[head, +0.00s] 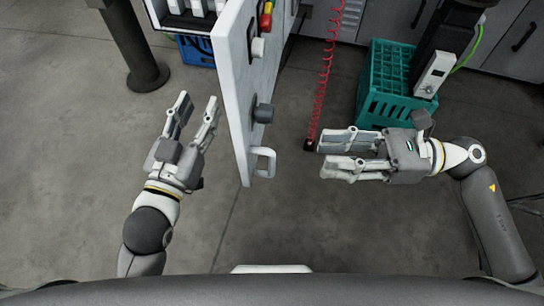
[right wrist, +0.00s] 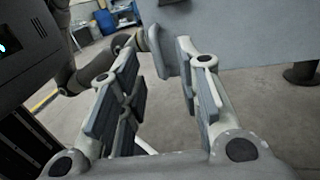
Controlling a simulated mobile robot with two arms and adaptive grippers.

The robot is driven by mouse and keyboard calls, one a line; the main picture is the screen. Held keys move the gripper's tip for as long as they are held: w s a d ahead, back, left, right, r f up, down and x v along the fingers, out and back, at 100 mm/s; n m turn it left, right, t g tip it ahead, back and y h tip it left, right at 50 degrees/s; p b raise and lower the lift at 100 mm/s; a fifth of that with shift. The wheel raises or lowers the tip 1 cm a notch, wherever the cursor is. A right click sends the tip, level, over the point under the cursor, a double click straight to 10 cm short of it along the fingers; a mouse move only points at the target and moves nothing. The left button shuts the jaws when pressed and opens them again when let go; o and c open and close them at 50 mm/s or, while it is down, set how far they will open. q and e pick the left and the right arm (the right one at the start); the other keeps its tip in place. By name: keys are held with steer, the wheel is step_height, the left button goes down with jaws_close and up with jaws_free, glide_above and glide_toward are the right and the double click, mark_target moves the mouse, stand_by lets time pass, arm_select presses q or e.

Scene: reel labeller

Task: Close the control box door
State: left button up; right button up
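The control box door (head: 232,95) stands open in the head view, seen nearly edge-on. Its face with a grey loop handle (head: 264,161), a dark knob (head: 263,113) and red and yellow parts points right. The control box (head: 183,22) is partly in view at the top, with white parts inside. My left gripper (head: 198,104) is open and empty, left of the door and apart from it. My right gripper (head: 324,155) is open and empty, right of the handle with its fingers towards it. The right wrist view shows its spread fingers (right wrist: 157,62) and a pale grey panel (right wrist: 245,35), likely the door.
A teal crate (head: 385,85) stands behind my right gripper, beside a dark post (head: 440,50). A red coiled cable (head: 325,75) hangs right of the door. A blue crate (head: 196,51) and a dark column (head: 135,40) stand at the upper left.

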mark_target(272, 172)
steer(key=shift+n+g+h, duration=0.3)
steer(key=shift+n+g, duration=0.1)
steer(key=a, duration=1)
steer(key=shift+s+a+f, duration=0.25)
steer(key=shift+s+f, duration=0.1)
steer(key=shift+f, duration=0.05)
jaws_close()
